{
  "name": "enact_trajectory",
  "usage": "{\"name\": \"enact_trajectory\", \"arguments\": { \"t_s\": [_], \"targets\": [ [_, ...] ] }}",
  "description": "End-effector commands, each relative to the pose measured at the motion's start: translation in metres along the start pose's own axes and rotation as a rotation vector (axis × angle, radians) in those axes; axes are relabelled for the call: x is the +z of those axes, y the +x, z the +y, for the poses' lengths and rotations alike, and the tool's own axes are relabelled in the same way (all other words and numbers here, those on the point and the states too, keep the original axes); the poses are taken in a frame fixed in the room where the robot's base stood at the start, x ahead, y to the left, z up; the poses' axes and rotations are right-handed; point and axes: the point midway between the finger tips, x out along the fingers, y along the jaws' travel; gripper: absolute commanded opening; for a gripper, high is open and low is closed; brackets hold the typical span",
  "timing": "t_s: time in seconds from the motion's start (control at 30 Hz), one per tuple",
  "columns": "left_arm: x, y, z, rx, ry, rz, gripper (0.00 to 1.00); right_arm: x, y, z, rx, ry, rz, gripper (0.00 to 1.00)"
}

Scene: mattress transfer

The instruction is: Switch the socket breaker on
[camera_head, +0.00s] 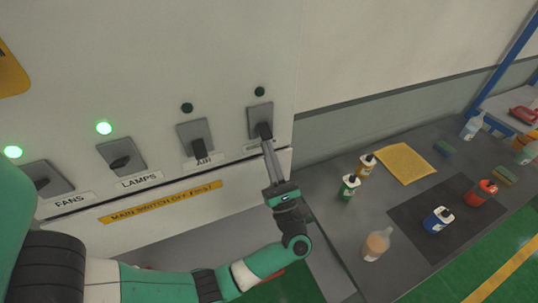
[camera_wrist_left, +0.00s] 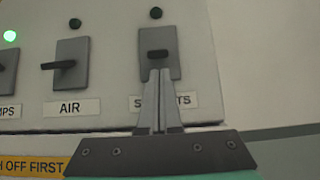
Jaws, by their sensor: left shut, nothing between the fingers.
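The socket breaker (camera_head: 259,114) is the rightmost switch on the white panel, a grey plate with a black lever (camera_wrist_left: 158,53). Its indicator (camera_head: 259,91) above is dark. Its label (camera_wrist_left: 180,99) is partly hidden behind my fingers in the left wrist view. My left gripper (camera_head: 267,145) is shut and empty, its fingertips at the lower part of the plate. In the left wrist view the fingertips (camera_wrist_left: 158,72) are just below the lever; I cannot tell whether they touch it. My right gripper is not in view.
The AIR switch (camera_head: 193,132) is beside it with a dark indicator. LAMPS (camera_head: 121,156) and FANS (camera_head: 48,177) have lit green indicators. A yellow warning strip (camera_head: 160,201) runs below. A grey table (camera_head: 330,215) with several bottles and a yellow cloth (camera_head: 404,163) stands right.

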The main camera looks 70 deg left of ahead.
Motion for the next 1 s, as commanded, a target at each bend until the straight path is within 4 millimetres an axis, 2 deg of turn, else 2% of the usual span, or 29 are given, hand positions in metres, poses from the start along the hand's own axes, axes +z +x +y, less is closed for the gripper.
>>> {"name": "enact_trajectory", "arguments": {
  "t_s": [0.1, 1.0],
  "targets": [
    [0.0068, 0.0020, 0.0003, 0.001, -0.001, 0.000, 0.00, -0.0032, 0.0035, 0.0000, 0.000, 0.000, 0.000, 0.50],
    [0.0126, 0.0006, -0.0010, -0.002, -0.004, 0.078, 0.00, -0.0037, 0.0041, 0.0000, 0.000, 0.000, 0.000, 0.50]
  ]
}}
